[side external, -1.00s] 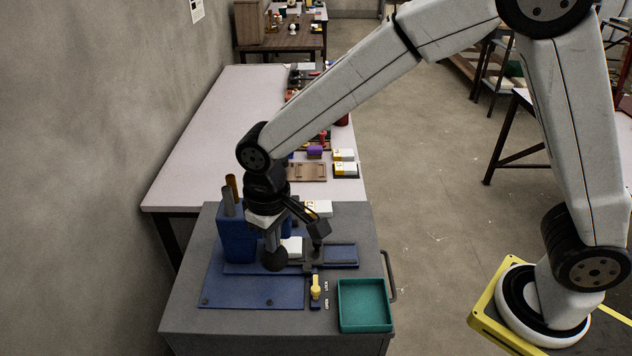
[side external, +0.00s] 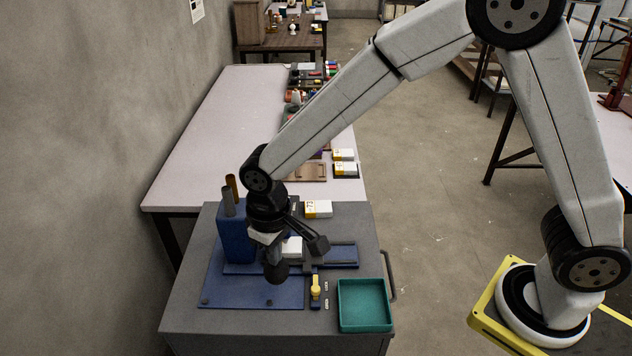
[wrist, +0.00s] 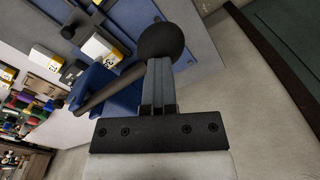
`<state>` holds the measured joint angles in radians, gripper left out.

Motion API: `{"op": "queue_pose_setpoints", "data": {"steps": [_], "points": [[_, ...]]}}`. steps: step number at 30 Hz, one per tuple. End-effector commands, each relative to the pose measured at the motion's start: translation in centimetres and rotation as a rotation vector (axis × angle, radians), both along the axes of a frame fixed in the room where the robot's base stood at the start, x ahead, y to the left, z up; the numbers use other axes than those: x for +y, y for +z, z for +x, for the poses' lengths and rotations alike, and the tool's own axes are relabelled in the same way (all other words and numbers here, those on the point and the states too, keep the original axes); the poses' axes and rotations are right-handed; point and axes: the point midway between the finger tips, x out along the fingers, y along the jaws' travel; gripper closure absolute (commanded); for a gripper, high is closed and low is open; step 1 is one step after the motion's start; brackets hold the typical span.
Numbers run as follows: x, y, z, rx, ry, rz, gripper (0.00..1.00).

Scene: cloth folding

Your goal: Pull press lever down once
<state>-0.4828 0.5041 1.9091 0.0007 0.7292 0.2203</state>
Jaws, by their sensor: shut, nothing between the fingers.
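The press lever is a dark rod (wrist: 110,92) with a black ball knob (wrist: 162,43) in the wrist view. The knob also shows low in front of the blue press body (side external: 236,238) in the side view (side external: 276,272). My gripper (wrist: 160,64) is shut, with its grey fingers together and nothing between them. The fingertips are at the knob and beside the rod's end; I cannot tell exactly where they touch. In the side view my gripper (side external: 270,256) is just above the knob and partly hidden.
A teal tray (side external: 364,330) and a small yellow switch (side external: 316,284) sit to the right on the grey bench (side external: 240,337). White-and-yellow boxes (side external: 318,209) lie behind. A blue base plate (side external: 240,294) has clear room at the front left.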

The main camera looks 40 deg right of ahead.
Motion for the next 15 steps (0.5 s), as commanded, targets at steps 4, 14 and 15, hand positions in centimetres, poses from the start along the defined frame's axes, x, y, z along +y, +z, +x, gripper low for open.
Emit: {"op": "queue_pose_setpoints", "data": {"steps": [4, 14, 15], "points": [[-0.08, -0.57, 0.08, -0.002, 0.000, 0.000, 1.00], [-0.09, -0.90, 0.08, -0.002, 0.000, 0.000, 1.00], [-0.10, -0.90, 0.07, -0.002, 0.000, 0.000, 1.00]]}}
